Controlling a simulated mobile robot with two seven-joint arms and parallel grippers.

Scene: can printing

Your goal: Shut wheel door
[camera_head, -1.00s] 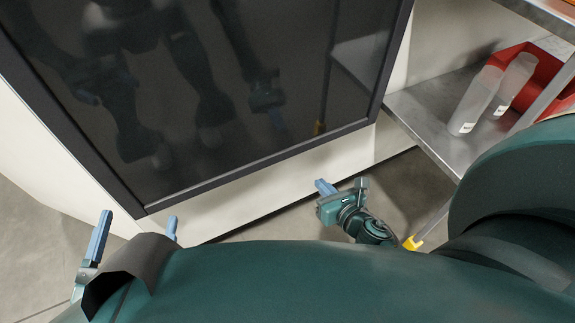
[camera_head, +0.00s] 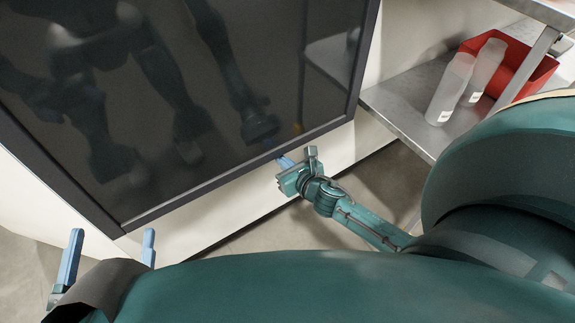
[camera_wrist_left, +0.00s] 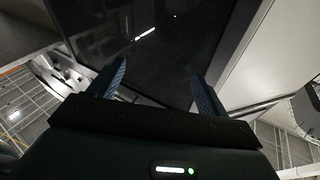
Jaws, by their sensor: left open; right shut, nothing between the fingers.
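A large dark glossy door panel (camera_head: 200,90) with a dark frame fills the upper left of the head view, on a white machine body (camera_head: 225,215). It reflects my body. From this view I cannot tell whether it is fully shut. My right gripper (camera_head: 284,163) is shut and empty, its blue fingertips at the door's lower edge, right of its middle; I cannot tell whether they touch. My left gripper (camera_head: 110,248) is open and empty, below the door's lower left corner. In the left wrist view its fingers (camera_wrist_left: 158,85) are spread, with the dark panel beyond them.
A metal shelf (camera_head: 405,110) stands to the right of the machine. Bare floor (camera_head: 30,265) shows at the lower left.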

